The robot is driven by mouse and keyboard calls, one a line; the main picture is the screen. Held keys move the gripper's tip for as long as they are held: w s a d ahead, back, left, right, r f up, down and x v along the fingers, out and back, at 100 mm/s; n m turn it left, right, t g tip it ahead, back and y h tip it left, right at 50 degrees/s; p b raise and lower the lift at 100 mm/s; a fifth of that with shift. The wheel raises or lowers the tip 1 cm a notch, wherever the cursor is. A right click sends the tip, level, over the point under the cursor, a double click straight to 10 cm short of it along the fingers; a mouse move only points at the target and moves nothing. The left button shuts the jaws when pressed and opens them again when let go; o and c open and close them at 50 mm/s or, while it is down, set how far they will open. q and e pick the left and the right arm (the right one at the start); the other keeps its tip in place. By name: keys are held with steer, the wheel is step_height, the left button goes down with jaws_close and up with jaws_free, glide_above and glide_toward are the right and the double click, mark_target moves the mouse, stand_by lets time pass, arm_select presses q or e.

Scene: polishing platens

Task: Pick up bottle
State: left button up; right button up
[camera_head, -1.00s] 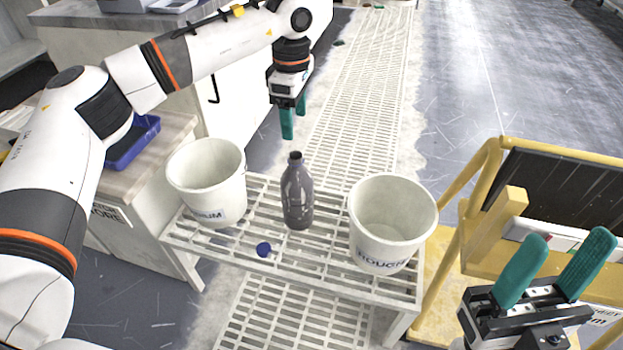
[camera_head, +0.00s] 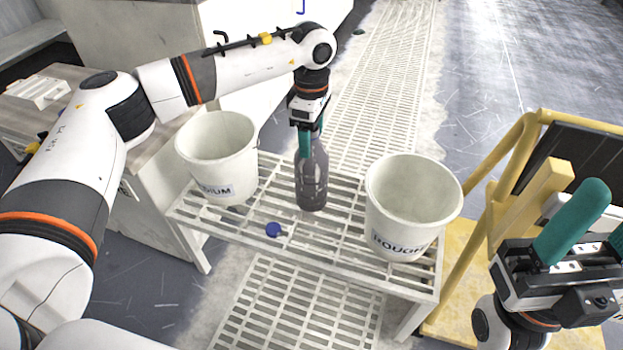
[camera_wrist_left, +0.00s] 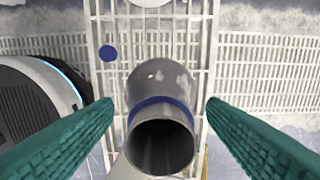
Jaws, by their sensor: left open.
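A dark grey bottle (camera_head: 312,183) stands upright and uncapped on the white slatted rack (camera_head: 345,272), between two buckets. In the left wrist view the bottle (camera_wrist_left: 160,125) shows its open mouth and a blue ring at the neck. My left gripper (camera_head: 310,145) points down over the bottle's top. Its teal fingers (camera_wrist_left: 160,112) are open, one on each side of the neck, with gaps on both sides. My right gripper (camera_head: 590,240) is at the lower right, with teal fingers pointing up, partly cut off by the frame, and away from the bottle.
A white bucket lettered "DIUM" (camera_head: 222,165) stands left of the bottle. A bucket lettered "ROUGH" (camera_head: 405,215) stands to the right. A small blue cap (camera_head: 273,230) lies on the rack in front. A yellow rail frame (camera_head: 505,165) is at the right.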

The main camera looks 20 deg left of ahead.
arm_select(q)
steer(key=shift+r, duration=0.15)
steer(key=c, duration=1.3)
